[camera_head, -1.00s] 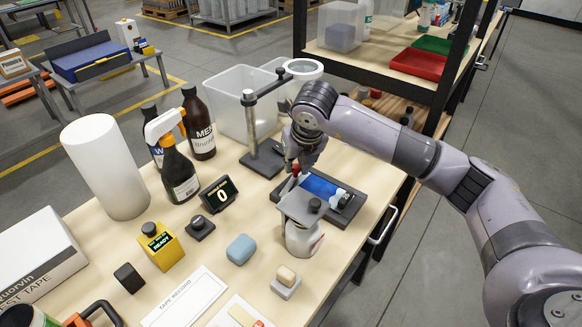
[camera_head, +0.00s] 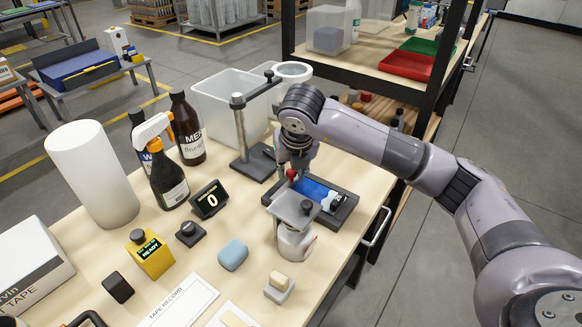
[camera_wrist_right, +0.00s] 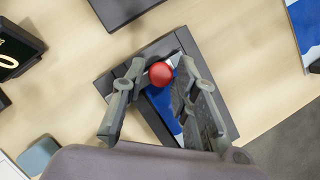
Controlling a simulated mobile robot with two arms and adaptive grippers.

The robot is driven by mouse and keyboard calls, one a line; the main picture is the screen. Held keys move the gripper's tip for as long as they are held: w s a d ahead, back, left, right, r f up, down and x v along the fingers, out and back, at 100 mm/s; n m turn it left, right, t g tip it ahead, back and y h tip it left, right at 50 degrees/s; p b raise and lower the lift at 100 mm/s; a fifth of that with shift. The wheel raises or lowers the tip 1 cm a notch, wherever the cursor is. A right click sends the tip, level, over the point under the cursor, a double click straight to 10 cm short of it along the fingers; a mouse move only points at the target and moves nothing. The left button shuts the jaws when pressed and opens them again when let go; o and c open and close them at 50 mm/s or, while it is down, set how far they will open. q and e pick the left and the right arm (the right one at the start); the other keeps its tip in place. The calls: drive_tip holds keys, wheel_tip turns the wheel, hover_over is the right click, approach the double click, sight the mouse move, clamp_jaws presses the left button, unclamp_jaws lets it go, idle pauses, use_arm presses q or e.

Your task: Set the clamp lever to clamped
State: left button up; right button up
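The clamp lever shows as a red ball knob (camera_head: 291,173) at the left of the dark fixture (camera_head: 346,212), which holds a blue-and-white printed piece (camera_head: 312,188). In the right wrist view the red knob (camera_wrist_right: 160,74) lies between the finger tips, with the blue piece below it. My right gripper (camera_head: 294,168) is right above the knob, pointing down. Its two fingers (camera_wrist_right: 160,80) are spread on either side of the knob, with gaps visible; whether either touches it I cannot tell. The lever's arm is mostly hidden. My left gripper is not in view.
A grey plate with a dark knob (camera_head: 307,208) stands over a whitish can (camera_head: 296,242) in front of the fixture. A post stand with a ring (camera_head: 240,130) is behind left. A "0" display (camera_head: 209,199), blue block (camera_head: 233,255) and bottles are to the left.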

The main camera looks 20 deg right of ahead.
drive_tip(key=shift+o, duration=1.1)
drive_tip(key=shift+r, duration=0.2)
drive_tip(key=v, duration=1.1)
drive_tip(key=shift+s+r, duration=0.25)
drive_tip(key=shift+r, duration=0.05)
drive_tip(key=shift+a, duration=0.1)
